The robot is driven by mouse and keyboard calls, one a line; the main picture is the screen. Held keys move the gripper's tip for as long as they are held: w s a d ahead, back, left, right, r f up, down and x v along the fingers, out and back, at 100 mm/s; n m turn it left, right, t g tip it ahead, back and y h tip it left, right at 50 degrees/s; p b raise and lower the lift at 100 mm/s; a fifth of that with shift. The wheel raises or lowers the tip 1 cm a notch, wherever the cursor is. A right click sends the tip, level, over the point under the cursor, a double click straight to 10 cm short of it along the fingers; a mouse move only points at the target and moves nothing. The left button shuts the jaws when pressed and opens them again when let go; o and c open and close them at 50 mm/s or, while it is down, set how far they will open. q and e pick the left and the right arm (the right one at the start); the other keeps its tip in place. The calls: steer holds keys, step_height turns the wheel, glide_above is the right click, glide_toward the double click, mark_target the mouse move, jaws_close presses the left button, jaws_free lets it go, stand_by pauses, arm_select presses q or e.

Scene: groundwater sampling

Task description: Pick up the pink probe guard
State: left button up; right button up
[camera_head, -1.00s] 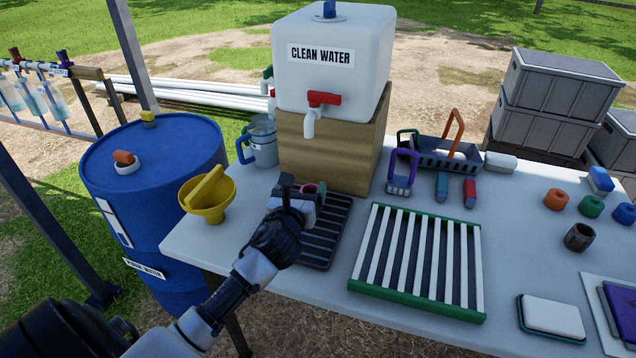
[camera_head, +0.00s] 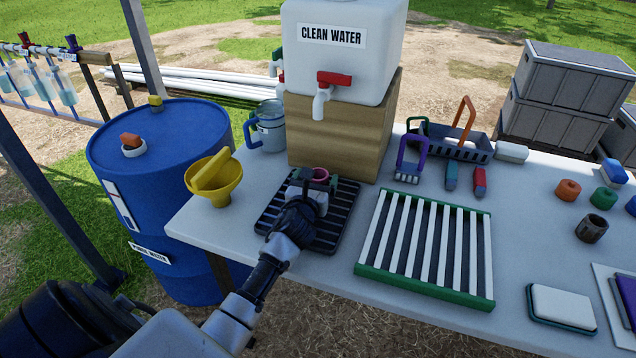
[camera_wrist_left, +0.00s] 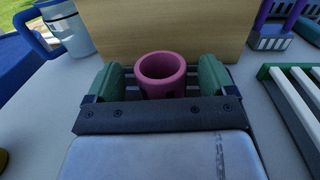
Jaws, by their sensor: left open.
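The pink probe guard (camera_wrist_left: 162,72) is a short open-topped cup standing upright on the dark slatted rack (camera_head: 338,223). In the head view its rim (camera_head: 321,174) shows just beyond my left gripper (camera_head: 316,182), which hides the rest. In the left wrist view my left gripper (camera_wrist_left: 160,82) is open, with one green finger pad on each side of the guard. A gap shows between each pad and the guard. The guard's lower part is hidden behind the gripper body. My right gripper is not in view.
A wooden block (camera_head: 338,140) under the clean water tank (camera_head: 340,55) stands close behind the rack. A yellow funnel (camera_head: 222,190) and a blue-handled jug (camera_head: 266,130) are to the left. A white-slatted green rack (camera_head: 428,245) lies to the right.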

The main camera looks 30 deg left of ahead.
arm_select(q)
steer(key=shift+x, duration=1.25)
steer(key=c, duration=1)
steer(key=shift+r, duration=0.15)
